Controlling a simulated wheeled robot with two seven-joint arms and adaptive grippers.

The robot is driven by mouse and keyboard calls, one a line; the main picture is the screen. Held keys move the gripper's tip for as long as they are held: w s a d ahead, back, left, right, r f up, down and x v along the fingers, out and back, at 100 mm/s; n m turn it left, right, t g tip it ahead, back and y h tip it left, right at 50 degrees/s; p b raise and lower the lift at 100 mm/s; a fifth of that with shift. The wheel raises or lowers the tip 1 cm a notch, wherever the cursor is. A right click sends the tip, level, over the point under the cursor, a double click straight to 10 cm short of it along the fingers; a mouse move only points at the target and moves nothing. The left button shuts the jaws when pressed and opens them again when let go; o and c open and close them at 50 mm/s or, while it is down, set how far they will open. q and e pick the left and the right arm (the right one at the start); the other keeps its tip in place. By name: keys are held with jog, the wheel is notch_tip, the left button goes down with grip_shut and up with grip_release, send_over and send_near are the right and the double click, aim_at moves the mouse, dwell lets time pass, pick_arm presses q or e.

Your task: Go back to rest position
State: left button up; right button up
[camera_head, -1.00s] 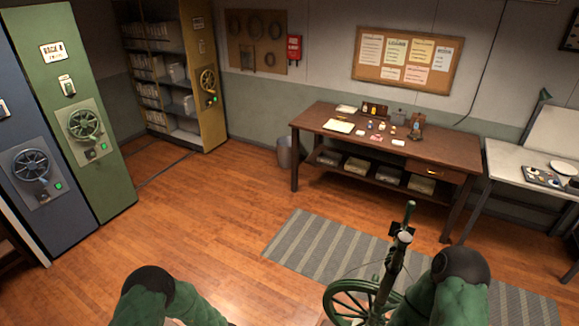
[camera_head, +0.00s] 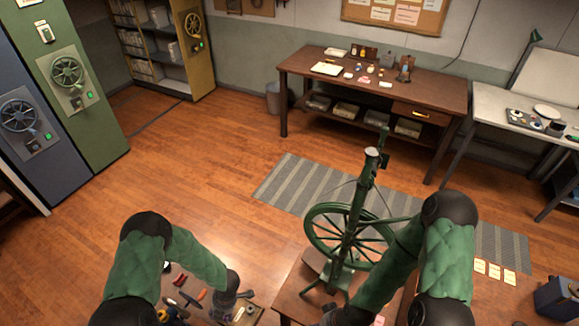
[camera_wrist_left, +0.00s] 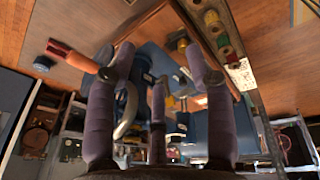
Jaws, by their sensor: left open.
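My left arm comes in from the left in the head view, bent at the elbow. Its gripper (camera_head: 228,306) hangs at the bottom, over a surface with small tools and parts. In the left wrist view my left gripper (camera_wrist_left: 158,65) has its purple-grey fingers spread apart, with nothing seen held between them. My right arm (camera_head: 410,255) is bent on the right, its forearm pointing down and left to the frame's bottom edge. The right gripper lies beyond that edge. The forearm overlaps part of a green spinning-wheel-like machine (camera_head: 345,235).
The green machine stands on a wooden table (camera_head: 297,285) close to my right forearm. A striped rug (camera_head: 285,188) lies behind it. A brown desk (camera_head: 430,100) and a grey table (camera_head: 490,110) stand at the back. The floor (camera_head: 180,165) at left centre is clear.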

pick_arm(q)
jog(key=d+f+m+h+b, duration=0.1)
jog(key=d+f+m+b, duration=0.1)
jog(key=f+m+b, duration=0.3)
jog(key=s+d+f+m+t+h+b, duration=0.1)
jog(key=d+f+m+b, duration=0.1)
jog(key=f+m+b, duration=0.2)
jog(key=d+f+m+t+h+b, duration=0.1)
jog(key=d+f+m+b, duration=0.2)
jog(key=f+m+b, duration=0.2)
jog(key=shift+s+d+f+m+b, duration=0.1)
jog(key=shift+s+f+m+b, duration=0.25)
jog(key=shift+b, duration=1.45)
jog(key=s+d+f+m+h+b, duration=0.3)
jog(key=s+d+f+m+b, duration=0.3)
jog(key=m+b, duration=0.5)
jog(key=shift+s+d+f+g+h+b, duration=0.3)
jog(key=shift+s+d+f+h, duration=0.1)
jog(key=shift+s+d, duration=0.25)
